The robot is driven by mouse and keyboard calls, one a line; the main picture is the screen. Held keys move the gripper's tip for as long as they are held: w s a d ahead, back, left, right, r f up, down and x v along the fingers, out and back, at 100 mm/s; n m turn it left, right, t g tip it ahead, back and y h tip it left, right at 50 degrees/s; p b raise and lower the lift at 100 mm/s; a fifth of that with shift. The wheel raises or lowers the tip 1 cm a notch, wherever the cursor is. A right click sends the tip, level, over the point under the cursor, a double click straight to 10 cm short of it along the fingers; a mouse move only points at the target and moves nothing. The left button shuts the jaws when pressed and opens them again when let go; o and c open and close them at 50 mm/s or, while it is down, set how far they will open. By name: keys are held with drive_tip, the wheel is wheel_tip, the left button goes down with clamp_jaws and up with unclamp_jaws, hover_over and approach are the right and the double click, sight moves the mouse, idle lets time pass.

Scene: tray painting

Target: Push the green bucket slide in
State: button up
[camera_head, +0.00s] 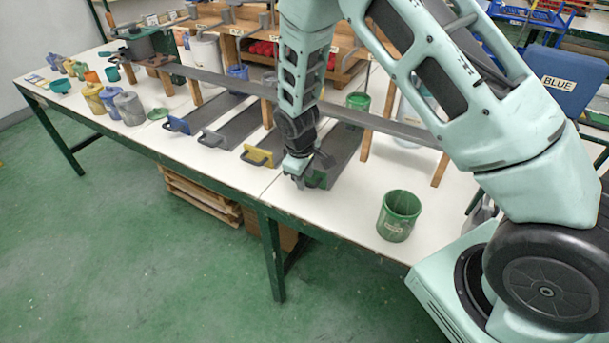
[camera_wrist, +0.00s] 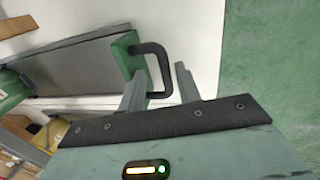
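The green bucket slide is a long dark grey tray (camera_head: 337,148) with a green front plate (camera_head: 319,179), lying on the white table. In the wrist view its grey bed (camera_wrist: 80,66), green plate (camera_wrist: 127,58) and black loop handle (camera_wrist: 163,62) show clearly. A green bucket (camera_head: 358,101) is at its far end. My gripper (camera_head: 299,181) is at the slide's front end. In the wrist view its two fingertips (camera_wrist: 160,70) are apart, one on each side of the handle's outer bar. I cannot tell whether either finger touches it.
A yellow-fronted slide (camera_head: 258,157) and more grey slides lie to the left. A raised grey rail (camera_head: 230,83) on wooden posts crosses over the slides. A loose green bucket (camera_head: 398,215) stands to the right near the table's front edge. Open green floor lies in front.

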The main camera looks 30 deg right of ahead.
wheel_tip(320, 180, up, 17)
drive_tip(key=s+a+b, duration=0.1)
drive_tip(key=a, duration=0.1)
drive_tip(key=shift+s+a, duration=0.3)
drive_tip(key=shift+s, duration=0.1)
idle(0.3)
